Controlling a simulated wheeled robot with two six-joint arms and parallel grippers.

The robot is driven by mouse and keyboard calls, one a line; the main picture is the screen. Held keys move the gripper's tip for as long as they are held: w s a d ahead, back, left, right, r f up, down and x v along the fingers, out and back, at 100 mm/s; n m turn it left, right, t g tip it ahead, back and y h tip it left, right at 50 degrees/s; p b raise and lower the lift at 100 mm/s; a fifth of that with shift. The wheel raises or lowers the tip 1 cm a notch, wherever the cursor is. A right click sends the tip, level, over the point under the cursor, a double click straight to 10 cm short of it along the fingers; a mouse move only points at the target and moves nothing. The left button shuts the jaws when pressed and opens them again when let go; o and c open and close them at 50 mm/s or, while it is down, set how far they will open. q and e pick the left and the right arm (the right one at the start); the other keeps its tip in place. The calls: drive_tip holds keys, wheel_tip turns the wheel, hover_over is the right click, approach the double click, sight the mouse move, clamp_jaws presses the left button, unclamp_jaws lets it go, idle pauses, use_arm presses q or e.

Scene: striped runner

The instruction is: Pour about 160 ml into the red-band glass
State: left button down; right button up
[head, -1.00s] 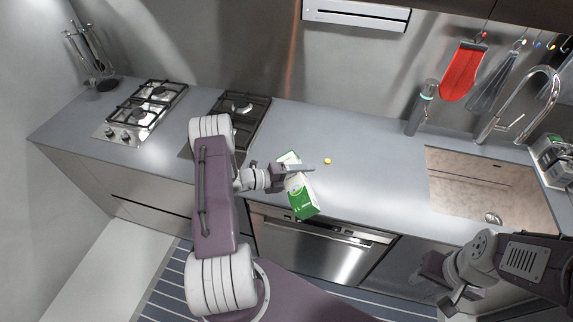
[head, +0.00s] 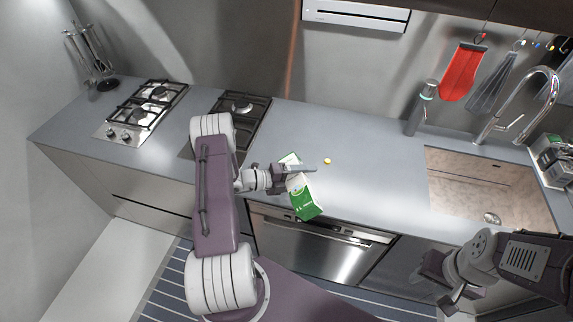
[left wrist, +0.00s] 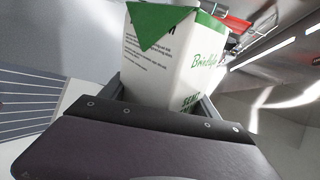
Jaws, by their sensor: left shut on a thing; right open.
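A white and green carton (head: 307,202) is in my left gripper (head: 297,171) over the front edge of the counter, beside the yellow cap. It looks tilted in the head view. In the left wrist view the carton (left wrist: 165,60) fills the upper middle, between the fingers, with green print and a green triangular fold. My left gripper is shut on it. My right gripper (head: 441,285) is open and empty at the lower right, in front of the counter. I cannot make out the red-band glass in either view, and no pouring liquid shows.
A small yellow cap (head: 327,161) lies on the grey counter (head: 375,165). Gas hobs (head: 148,105) are at the left, a sink (head: 485,188) with a tap (head: 540,105) at the right. A grey bottle-like thing (head: 420,108) stands behind.

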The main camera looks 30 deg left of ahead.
use_arm(q)
drive_tip(key=shift+s+d+r, duration=0.15)
drive_tip(key=shift+s+d, duration=0.2)
idle(0.4)
drive_tip(key=shift+r+n+p, duration=0.2)
drive_tip(key=shift+n+p, duration=0.1)
idle(1.7)
drive_tip(key=shift+s+d+f+m+b, duration=0.1)
drive_tip(key=shift+s+f+m+b, duration=0.1)
drive_tip(key=shift+f+m+b, duration=0.7)
drive_tip(key=shift+f+m+t+y, duration=0.1)
drive_tip(key=shift+m+t+y, duration=0.3)
drive_tip(key=shift+m, duration=0.3)
drive_tip(key=shift+f+m+b, duration=0.3)
drive_tip(key=shift+f+b, duration=0.05)
drive_tip(key=shift+b, duration=0.2)
drive_tip(key=shift+r, duration=0.1)
